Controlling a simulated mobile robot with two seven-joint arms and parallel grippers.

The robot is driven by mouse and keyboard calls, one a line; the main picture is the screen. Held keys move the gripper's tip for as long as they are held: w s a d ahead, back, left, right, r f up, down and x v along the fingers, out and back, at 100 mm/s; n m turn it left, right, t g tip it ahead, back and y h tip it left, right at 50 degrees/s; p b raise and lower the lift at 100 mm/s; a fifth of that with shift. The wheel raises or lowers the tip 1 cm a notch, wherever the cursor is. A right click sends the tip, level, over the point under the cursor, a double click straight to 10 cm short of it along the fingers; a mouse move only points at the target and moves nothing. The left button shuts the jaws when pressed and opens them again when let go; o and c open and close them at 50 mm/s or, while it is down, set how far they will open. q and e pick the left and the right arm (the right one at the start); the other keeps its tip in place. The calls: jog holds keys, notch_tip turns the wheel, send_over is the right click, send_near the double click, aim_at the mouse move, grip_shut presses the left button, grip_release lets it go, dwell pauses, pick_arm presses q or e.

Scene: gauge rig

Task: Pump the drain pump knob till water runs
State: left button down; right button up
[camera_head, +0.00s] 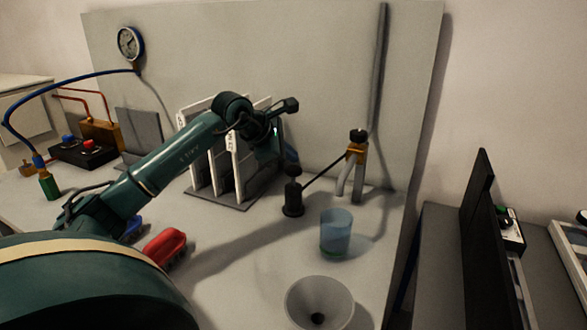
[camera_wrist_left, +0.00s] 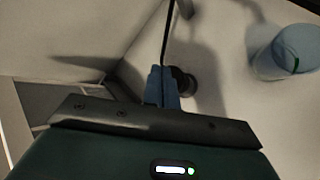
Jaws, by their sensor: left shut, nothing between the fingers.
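The black pump knob (camera_head: 293,199) stands upright on the pale bench, with a thin dark rod running from it up to a brass and black fitting (camera_head: 356,150) on a grey pipe. My left gripper (camera_head: 287,158) is just above and behind the knob, partly hidden by its own arm. In the left wrist view its blue fingers (camera_wrist_left: 161,73) are together and empty, beside the dark round knob (camera_wrist_left: 184,82). I cannot tell whether they touch it. A translucent blue cup (camera_head: 336,236) with a green band stands below the pipe. No running water is visible. My right gripper is out of view.
A grey funnel-like bowl (camera_head: 319,302) sits at the front. A white rack (camera_head: 225,188) stands behind my left arm. A red object (camera_head: 165,246) lies left of the clear bench middle. A gauge (camera_head: 130,42) hangs on the back panel.

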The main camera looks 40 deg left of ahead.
aim_at(291, 169)
pick_arm(q)
jog(key=shift+f, duration=0.15)
dwell(0.6)
jog(key=shift+f+b, duration=0.3)
jog(key=shift+b, duration=0.1)
jog(key=shift+f+b, duration=1.15)
jog(key=shift+f, duration=0.25)
dwell(1.0)
jog(key=shift+r, duration=0.1)
jog(key=shift+r+p, duration=1.4)
jog(key=shift+r, duration=0.3)
jog(key=shift+r, duration=0.1)
notch_tip(291, 169, up, 5)
jog(key=p, duration=0.4)
